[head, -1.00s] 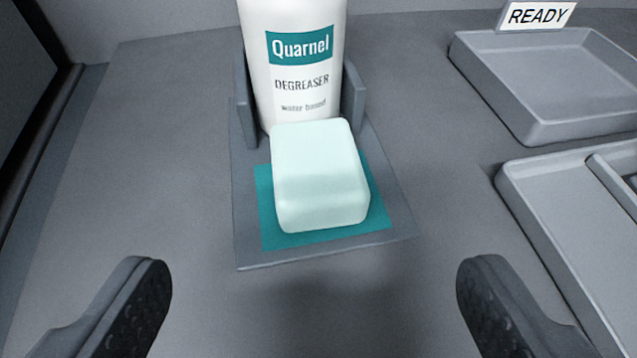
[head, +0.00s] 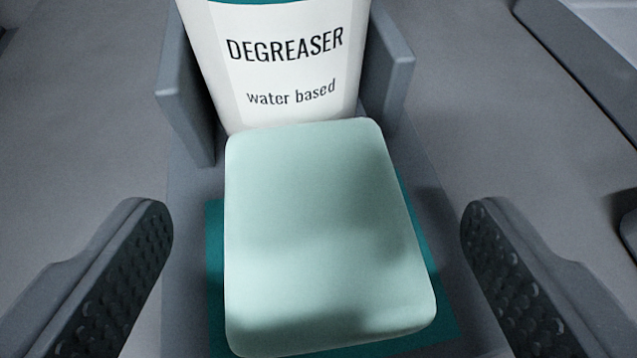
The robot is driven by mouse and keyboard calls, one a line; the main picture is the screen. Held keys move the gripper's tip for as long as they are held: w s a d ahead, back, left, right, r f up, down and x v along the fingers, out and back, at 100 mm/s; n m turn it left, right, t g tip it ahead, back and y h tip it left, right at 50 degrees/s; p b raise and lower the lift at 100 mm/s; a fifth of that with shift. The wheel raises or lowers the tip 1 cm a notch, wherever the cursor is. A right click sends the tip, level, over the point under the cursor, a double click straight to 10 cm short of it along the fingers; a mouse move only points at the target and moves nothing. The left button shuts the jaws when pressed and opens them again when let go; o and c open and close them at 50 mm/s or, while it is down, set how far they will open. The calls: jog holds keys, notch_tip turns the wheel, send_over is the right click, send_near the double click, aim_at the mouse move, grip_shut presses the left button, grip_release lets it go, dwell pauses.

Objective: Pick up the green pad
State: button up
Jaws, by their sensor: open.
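The pale green pad (head: 320,235) is a thick block with rounded edges, lying on a teal patch (head: 216,245) of a grey holder. My gripper (head: 317,215) is open, with one dark, dimpled finger on each side of the pad. Gaps show between both fingers and the pad, and nothing is held. The near end of the pad reaches close to the bottom of the picture.
A white degreaser bottle (head: 290,70) stands right behind the pad, its top out of view. Grey upright walls of the holder (head: 187,105) flank the bottle. A grey tray edge (head: 585,75) shows at upper right. Bare grey surface lies to the left.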

jog(key=shift+w+f, duration=0.2)
jog(key=shift+w, duration=0.35)
jog(key=shift+a, duration=0.1)
jog(key=c, duration=1.2)
jog(key=shift+r, duration=0.1)
